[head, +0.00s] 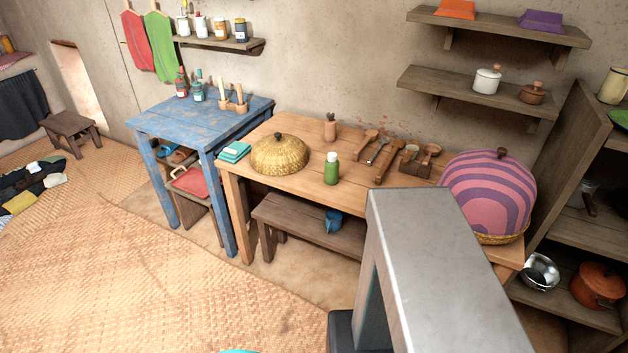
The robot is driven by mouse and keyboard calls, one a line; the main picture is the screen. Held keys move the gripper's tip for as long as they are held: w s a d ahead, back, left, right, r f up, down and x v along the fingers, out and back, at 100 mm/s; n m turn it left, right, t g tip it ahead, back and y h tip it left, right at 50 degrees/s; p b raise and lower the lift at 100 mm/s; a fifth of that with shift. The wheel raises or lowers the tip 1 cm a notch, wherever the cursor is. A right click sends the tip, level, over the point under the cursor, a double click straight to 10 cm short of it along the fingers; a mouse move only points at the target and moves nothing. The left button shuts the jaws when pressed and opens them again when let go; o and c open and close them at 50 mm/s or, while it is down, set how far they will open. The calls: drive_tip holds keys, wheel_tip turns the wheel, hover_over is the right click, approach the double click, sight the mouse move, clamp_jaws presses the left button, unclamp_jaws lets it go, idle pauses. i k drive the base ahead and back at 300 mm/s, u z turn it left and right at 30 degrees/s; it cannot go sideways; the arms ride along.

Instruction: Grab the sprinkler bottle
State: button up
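A green bottle with a white cap (331,170), which looks like the sprinkler bottle, stands upright on the wooden table (300,187). It is near the table's front edge, just right of the woven dome basket (279,154). Other small bottles (197,88) stand on the blue table to the left; I cannot tell whether any is a sprinkler. A large grey link of my arm fills the lower right foreground and hides part of the table's front. My gripper is not in view.
Wooden utensils (388,160) lie behind and right of the bottle. A pink and purple striped dome (488,192) covers the table's right end. A low bench (307,226) with a blue jug (333,221) stands below. The mat floor (190,285) at front left is clear.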

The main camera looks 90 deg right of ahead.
sight(331, 170)
drive_tip(key=u, duration=0.05)
drive_tip(key=k, duration=1.7)
drive_tip(key=z, duration=0.4)
drive_tip(key=i, duration=0.85)
drive_tip(key=z, duration=0.1)
